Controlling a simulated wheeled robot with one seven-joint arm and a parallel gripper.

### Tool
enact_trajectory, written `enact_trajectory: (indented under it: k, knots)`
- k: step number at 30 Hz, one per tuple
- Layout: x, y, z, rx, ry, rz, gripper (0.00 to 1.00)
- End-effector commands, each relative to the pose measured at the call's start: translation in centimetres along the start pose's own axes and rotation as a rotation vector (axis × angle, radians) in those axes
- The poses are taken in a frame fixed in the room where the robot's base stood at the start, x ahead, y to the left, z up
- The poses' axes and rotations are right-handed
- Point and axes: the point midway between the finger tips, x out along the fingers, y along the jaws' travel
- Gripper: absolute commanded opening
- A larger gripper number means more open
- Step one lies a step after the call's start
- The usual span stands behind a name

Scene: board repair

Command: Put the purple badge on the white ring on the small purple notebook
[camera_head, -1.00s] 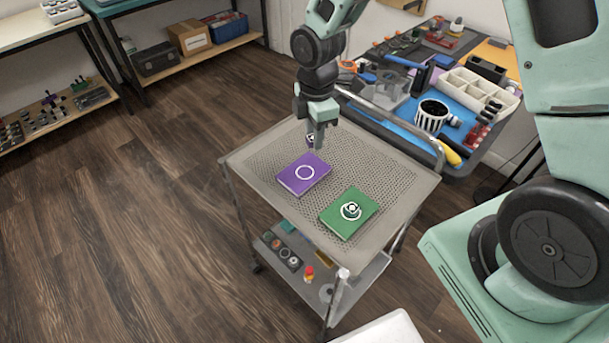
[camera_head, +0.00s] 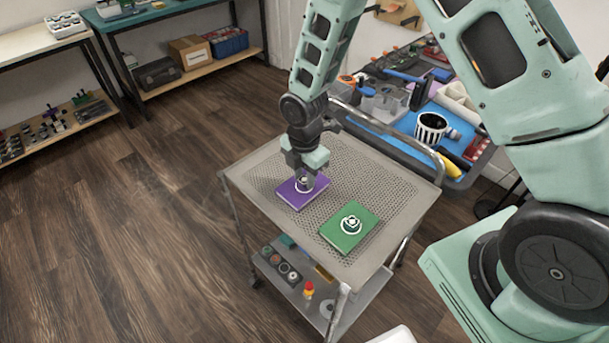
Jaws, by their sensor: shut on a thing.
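The small purple notebook (camera_head: 291,199) lies flat on the perforated top of a metal cart. Its white ring is partly hidden behind my gripper (camera_head: 305,184). My gripper points down over the middle of the notebook and is shut on the purple badge (camera_head: 304,181), a small dark piece with a pale mark. The badge is at the ring's place; I cannot tell whether it touches the cover. A green notebook (camera_head: 338,238) lies to the right and nearer, with a round badge (camera_head: 351,224) with a white mark on its ring.
The cart top (camera_head: 400,200) is clear around the notebooks. A raised rail (camera_head: 400,142) runs along its far side. Behind it stands a blue-matted bench with tools and a striped cup (camera_head: 430,129). The cart's lower shelf (camera_head: 330,308) holds small parts.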

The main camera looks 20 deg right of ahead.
Motion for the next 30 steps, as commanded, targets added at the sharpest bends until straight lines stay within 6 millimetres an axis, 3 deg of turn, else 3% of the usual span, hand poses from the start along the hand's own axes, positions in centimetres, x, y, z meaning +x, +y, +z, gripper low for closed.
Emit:
enact_trajectory:
  k: [12,13,15,24,30]
  knots:
    - [0.9,0.0,0.0,0.001,-0.001,0.001,0.07]
    - [0.8,0.0,0.0,0.001,-0.001,0.001,0.36]
    - [0.8,0.0,0.0,0.001,-0.001,0.001,0.49]
    - [0.5,0.0,0.0,0.001,-0.001,0.002,0.49]
    - [-1.9,0.2,0.1,0.001,-0.001,0.006,0.49]
